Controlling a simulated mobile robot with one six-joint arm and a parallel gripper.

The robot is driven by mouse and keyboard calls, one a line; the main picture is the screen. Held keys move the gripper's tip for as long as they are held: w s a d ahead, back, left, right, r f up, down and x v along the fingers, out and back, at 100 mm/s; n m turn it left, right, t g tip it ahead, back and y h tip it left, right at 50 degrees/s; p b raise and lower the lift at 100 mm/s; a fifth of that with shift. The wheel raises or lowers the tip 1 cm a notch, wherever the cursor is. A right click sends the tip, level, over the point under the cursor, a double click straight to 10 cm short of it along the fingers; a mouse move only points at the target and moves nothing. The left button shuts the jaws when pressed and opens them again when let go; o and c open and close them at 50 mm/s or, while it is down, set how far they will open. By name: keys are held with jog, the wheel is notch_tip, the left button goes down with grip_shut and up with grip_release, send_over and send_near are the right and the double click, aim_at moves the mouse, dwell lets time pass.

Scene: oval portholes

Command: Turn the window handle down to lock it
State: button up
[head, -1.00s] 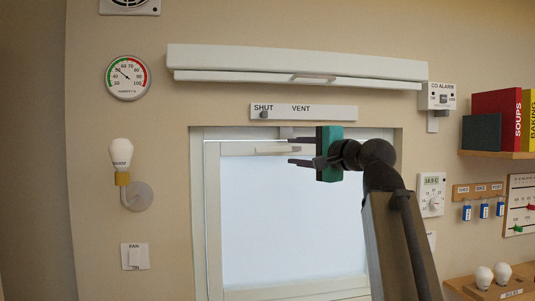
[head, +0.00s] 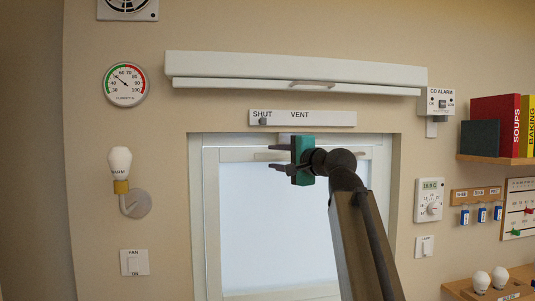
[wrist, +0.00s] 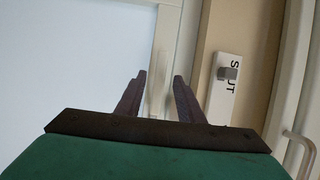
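The window (head: 265,230) is a pale frame in a wall recess. Its handle (head: 259,156) is a light bar lying level along the top of the sash, partly hidden behind my gripper. My gripper (head: 270,158) is open in front of it, with one finger above and one below the bar's height. In the wrist view, the handle (wrist: 157,100) shows as a pale bar in the gap between the two dark fingers of my gripper (wrist: 160,75). I cannot tell whether either finger touches it.
A vent slider strip (head: 330,119) is just above the recess, its knob at SHUT. A long white casing (head: 295,68) juts out higher up. A bulb lamp (head: 121,165) is on the left wall; a thermostat (head: 430,200) and key hooks (head: 480,194) are on the right.

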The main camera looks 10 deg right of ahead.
aim_at(269, 156)
jog(key=shift+p+x, duration=0.6)
jog(key=shift+x, duration=1.95)
grip_shut()
